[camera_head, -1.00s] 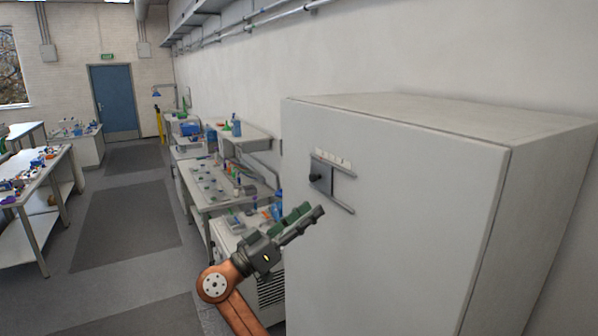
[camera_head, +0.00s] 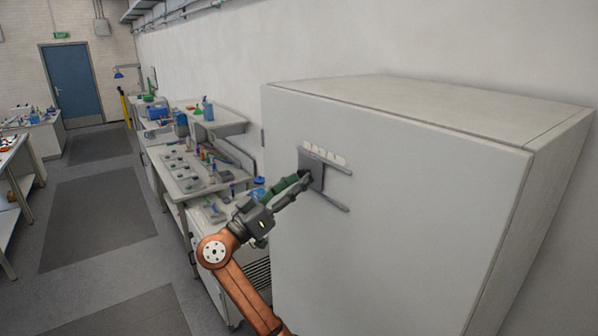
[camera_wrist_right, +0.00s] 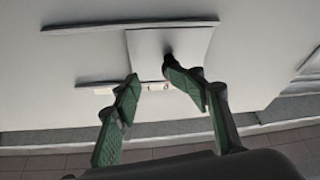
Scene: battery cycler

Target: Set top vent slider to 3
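The top vent slider shows in the head view as a grey plate (camera_head: 318,163) between two rails on the cabinet front. It sits at the left end of the rails. A strip of white labels (camera_head: 325,153) runs along the upper rail; its markings are too small to read. My right gripper (camera_head: 302,182) is at the plate and hides the knob there. In the right wrist view the dark knob (camera_wrist_right: 168,57) stands on the plate (camera_wrist_right: 192,42), close to one fingertip. The right gripper (camera_wrist_right: 150,72) is open, its green fingers apart; contact with the knob is unclear. My left gripper is not in view.
The tall grey cabinet (camera_head: 400,200) fills the right side, its front flat and clear to the right of the slider. A workbench (camera_head: 200,183) with small items and bottles stands to the left behind my arm. The floor at left is open.

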